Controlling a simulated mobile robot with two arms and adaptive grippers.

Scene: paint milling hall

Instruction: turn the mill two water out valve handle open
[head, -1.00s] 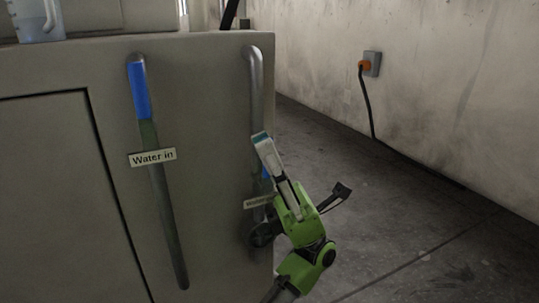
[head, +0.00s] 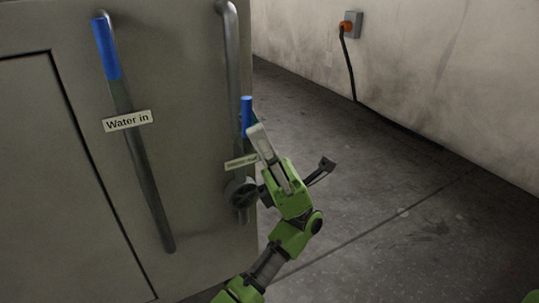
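The water out valve sits low on the right part of the mill's grey front panel. Its blue-ended handle (head: 247,113) stands about upright, beside the grey pipe (head: 232,60). The round dark valve body (head: 241,192) is below it. A small label (head: 240,162) there is too small to read surely. My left gripper (head: 291,148) is open, its two fingers spread wide. One pale finger lies just right of the blue handle and covers its lower part. I cannot tell whether it touches. The other finger points right over the floor.
To the left, a pipe with a blue upper part (head: 107,50) and a "Water in" label (head: 127,121) runs down the panel. The floor (head: 400,225) right of the mill is clear. An orange plug with a black cable (head: 349,70) is on the wall.

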